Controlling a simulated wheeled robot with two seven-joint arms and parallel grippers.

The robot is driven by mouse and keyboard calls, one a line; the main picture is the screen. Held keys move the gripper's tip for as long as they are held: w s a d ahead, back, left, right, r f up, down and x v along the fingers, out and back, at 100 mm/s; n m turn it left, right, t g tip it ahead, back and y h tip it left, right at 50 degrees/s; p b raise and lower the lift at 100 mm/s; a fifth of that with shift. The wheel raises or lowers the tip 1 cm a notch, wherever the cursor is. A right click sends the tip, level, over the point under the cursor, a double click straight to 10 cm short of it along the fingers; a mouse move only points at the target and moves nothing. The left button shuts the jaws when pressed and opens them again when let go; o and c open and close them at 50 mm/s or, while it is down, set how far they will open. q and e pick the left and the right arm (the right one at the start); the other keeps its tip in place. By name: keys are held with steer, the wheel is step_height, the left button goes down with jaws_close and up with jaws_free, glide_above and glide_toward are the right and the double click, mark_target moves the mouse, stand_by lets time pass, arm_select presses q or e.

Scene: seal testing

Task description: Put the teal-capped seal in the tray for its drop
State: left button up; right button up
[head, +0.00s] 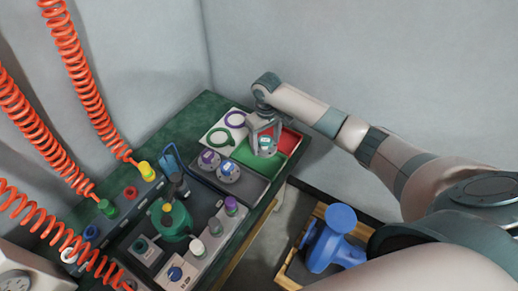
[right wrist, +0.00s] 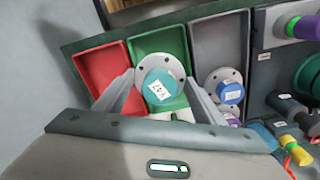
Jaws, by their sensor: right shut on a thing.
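The teal-capped seal (head: 265,144) is a grey round flange with bolt holes and a teal cap bearing a white label. My right gripper (head: 265,132) is shut on it, with a finger on either side. The seal is over the green tray (head: 243,155), near the side of the red tray (head: 290,141); I cannot tell its exact height. In the right wrist view, the seal (right wrist: 161,84) is between the fingers, in front of the green tray (right wrist: 160,42). The red tray (right wrist: 102,68) is to its left there. My left gripper is not in view.
A grey tray (head: 250,187) holds a purple-capped seal (head: 208,158) and a blue-capped seal (head: 229,170). A white panel with a green ring (head: 219,137) and a purple ring (head: 235,118) lies behind. Orange coiled hoses (head: 75,65) hang left. A blue valve body (head: 333,240) is in a wooden crate.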

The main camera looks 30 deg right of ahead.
mark_target(259, 148)
steer(key=shift+w+a+f, duration=0.7)
steer(key=shift+w+a, duration=0.15)
steer(key=shift+w, duration=0.1)
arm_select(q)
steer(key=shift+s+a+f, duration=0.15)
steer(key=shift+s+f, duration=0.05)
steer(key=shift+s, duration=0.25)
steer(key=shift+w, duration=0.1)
arm_select(e)
steer(key=shift+f, duration=0.15)
step_height(259, 148, down, 3)
steer(key=shift+r+p, duration=0.15)
steer(key=shift+p, duration=0.15)
steer(key=shift+f, duration=0.5)
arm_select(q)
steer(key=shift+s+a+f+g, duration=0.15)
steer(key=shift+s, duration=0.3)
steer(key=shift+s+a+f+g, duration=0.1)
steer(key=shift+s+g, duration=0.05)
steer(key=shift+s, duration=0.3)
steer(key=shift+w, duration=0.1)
arm_select(e)
steer(key=shift+f, duration=0.1)
